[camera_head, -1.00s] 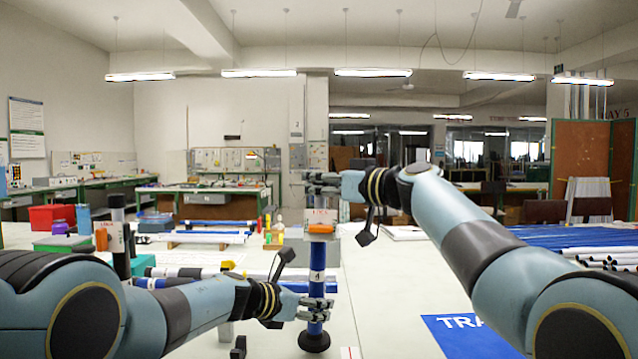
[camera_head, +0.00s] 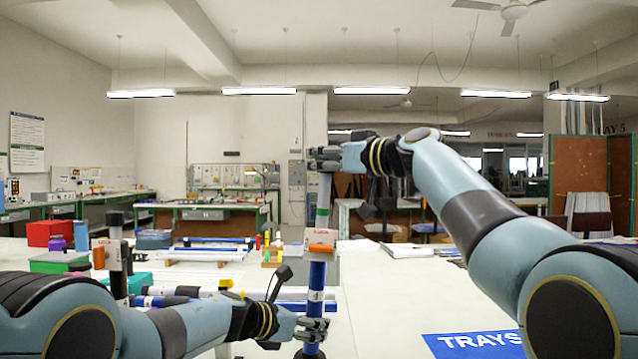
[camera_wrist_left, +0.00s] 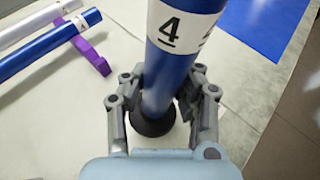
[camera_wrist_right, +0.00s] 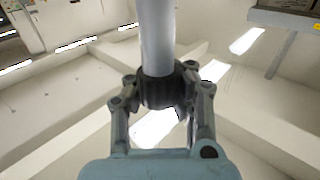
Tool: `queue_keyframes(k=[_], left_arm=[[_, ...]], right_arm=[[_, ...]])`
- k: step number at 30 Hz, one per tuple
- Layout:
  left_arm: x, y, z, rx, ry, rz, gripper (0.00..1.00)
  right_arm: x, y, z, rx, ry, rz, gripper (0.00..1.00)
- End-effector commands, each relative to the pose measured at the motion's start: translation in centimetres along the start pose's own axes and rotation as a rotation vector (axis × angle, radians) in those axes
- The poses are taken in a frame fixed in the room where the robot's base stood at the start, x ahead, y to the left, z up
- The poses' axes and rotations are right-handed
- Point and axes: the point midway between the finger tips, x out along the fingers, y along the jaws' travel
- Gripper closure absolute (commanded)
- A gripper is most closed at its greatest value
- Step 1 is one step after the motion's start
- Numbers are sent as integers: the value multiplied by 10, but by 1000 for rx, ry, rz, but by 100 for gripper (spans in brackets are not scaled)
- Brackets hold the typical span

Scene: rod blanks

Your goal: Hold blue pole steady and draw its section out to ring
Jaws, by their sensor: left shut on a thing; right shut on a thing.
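The blue pole (camera_head: 317,276) stands upright, with a white label marked 4 and a black foot; it also shows in the left wrist view (camera_wrist_left: 185,55). My left gripper (camera_head: 312,329) is shut around its lower part. An orange clamp (camera_head: 320,249) with a white tag sits at the pole's top. A pale grey inner section (camera_head: 324,190) rises out of it, with a green ring (camera_head: 322,217) visible just above the tag. My right gripper (camera_head: 323,160) is shut on the section's top end, at a dark cap in the right wrist view (camera_wrist_right: 158,90).
Another pole (camera_head: 117,255) with an orange clamp stands at the left. Blue and white tubes (camera_head: 205,254) lie on the table behind. A red bin (camera_head: 48,232) is at far left. A blue TRAYS mat (camera_head: 475,344) lies at right; the table between is clear.

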Motion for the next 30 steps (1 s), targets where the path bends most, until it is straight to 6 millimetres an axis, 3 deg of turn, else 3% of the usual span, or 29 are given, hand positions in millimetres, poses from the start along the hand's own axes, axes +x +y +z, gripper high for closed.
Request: queue_keyframes(k=[6,7,9,18,26,30], left_arm=[[0,0,-1,-2,1,-1,100],[0,0,-1,-2,0,-1,100],[0,0,0,-2,0,-1,100],[0,0,1,0,-1,-1,100],[0,0,1,1,-2,-1,100],[0,0,1,1,-2,-1,100]], right_arm=[[0,0,-2,-2,3,0,100],[0,0,-2,-2,3,0,90],[0,0,-2,-2,3,0,81],[0,0,0,-1,1,-1,45],[-1,0,0,-1,1,-1,45],[-10,1,0,-2,1,0,45]])
